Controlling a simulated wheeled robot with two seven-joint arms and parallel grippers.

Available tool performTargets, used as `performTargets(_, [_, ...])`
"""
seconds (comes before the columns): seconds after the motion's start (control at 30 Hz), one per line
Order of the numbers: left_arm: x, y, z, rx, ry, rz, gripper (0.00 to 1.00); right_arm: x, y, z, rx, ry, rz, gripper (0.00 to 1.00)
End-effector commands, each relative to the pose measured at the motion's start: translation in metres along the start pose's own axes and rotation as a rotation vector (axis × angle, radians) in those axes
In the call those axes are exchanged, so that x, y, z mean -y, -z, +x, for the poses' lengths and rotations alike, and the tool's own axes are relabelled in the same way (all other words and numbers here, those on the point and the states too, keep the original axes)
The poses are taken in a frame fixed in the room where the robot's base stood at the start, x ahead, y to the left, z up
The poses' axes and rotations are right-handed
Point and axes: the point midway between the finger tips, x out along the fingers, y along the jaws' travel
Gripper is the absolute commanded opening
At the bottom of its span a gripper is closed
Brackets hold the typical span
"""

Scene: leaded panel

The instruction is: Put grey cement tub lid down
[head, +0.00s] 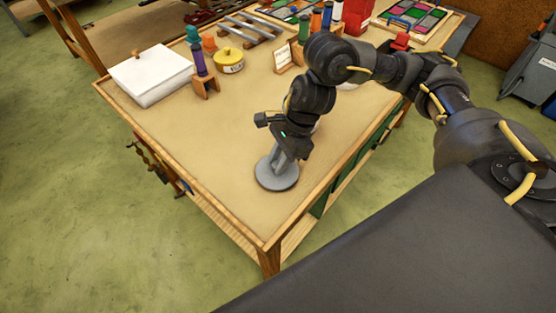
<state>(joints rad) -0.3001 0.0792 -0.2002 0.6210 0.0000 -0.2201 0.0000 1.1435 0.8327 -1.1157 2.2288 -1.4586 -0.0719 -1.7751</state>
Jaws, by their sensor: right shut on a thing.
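The grey cement tub lid (270,179) is a flat round disc with a raised grip in its middle. It is low over the front part of the wooden workbench (220,165), near the bench's right side. I cannot tell whether it touches the bench top. My right gripper (287,153) points down from above and is shut on the lid's grip. The gripper and wrist cover part of the lid. A pale thing shows only partly behind my right arm, and I cannot tell if it is the tub. My left gripper is not in view.
A white lidded box (150,76), a purple bottle in a wooden holder (205,86) and a yellow tub (229,63) stand at the back left. A small sign (284,57) stands behind my arm. The bench is clear left of the lid; its front corner is close.

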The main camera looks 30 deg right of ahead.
Motion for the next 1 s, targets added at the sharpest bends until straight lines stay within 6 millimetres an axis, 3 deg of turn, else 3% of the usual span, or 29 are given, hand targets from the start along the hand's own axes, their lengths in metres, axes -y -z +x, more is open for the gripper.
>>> performTargets(0.07, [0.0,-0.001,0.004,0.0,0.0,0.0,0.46,0.0,0.002,0.004,0.0,0.0,0.0,0.02])
performTargets(0.1, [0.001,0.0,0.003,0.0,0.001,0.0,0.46,0.0,0.001,0.002,0.0,0.0,0.0,0.28])
performTargets(0.23, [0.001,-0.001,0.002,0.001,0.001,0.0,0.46,0.0,0.001,0.002,0.0,0.0,0.0,0.45])
performTargets(0.67, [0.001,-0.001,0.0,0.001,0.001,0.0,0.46,0.001,0.0,-0.008,0.0,0.003,0.0,0.46])
performTargets(1.0, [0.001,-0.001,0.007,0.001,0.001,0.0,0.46,0.001,0.001,-0.078,-0.001,0.007,0.0,0.46])
